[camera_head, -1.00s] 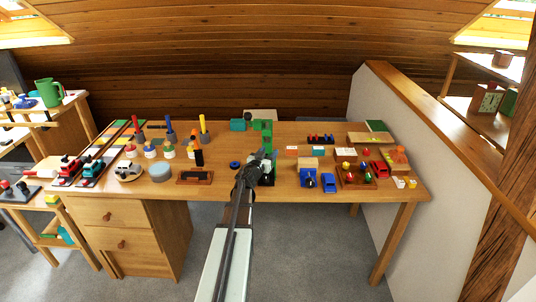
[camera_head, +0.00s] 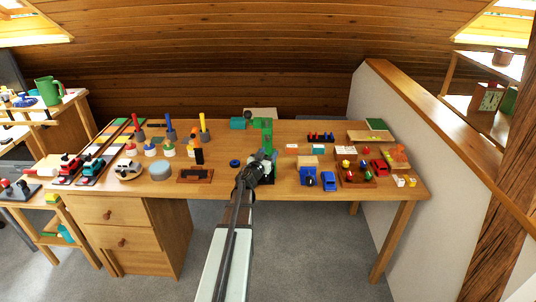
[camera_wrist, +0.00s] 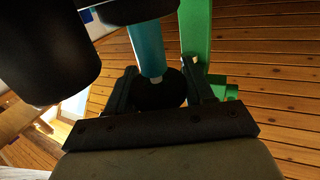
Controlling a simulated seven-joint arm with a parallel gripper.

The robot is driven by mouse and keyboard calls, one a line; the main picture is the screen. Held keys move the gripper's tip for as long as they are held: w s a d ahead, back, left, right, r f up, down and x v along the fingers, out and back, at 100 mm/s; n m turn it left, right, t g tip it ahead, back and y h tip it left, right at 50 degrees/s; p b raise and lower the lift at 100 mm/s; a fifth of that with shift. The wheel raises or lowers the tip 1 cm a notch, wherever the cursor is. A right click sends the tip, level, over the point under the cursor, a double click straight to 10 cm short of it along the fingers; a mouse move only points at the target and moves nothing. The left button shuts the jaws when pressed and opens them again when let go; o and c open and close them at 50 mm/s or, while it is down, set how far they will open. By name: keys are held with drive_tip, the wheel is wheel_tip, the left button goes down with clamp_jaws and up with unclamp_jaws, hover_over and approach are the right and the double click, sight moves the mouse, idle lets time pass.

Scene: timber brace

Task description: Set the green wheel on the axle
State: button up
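A tall green stand (camera_head: 267,140) rises from the bench near the middle; it also shows as a green post in the wrist view (camera_wrist: 194,35). I cannot pick out the green wheel or the axle for sure. My gripper (camera_head: 258,168) is just in front of the stand's foot. In the wrist view my gripper (camera_wrist: 160,82) has its two dark fingers apart. A teal rod (camera_wrist: 147,45) and a dark round part (camera_wrist: 160,92) show between them, with no clear grip on either. A large black cylinder (camera_wrist: 45,55) fills the upper left.
A blue ring (camera_head: 235,163) lies left of my gripper. A dark-topped wooden tray (camera_head: 195,176) lies further left. Bare bench shows between them.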

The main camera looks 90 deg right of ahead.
drive_tip(key=o, duration=0.5)
drive_tip(key=v, duration=1.4)
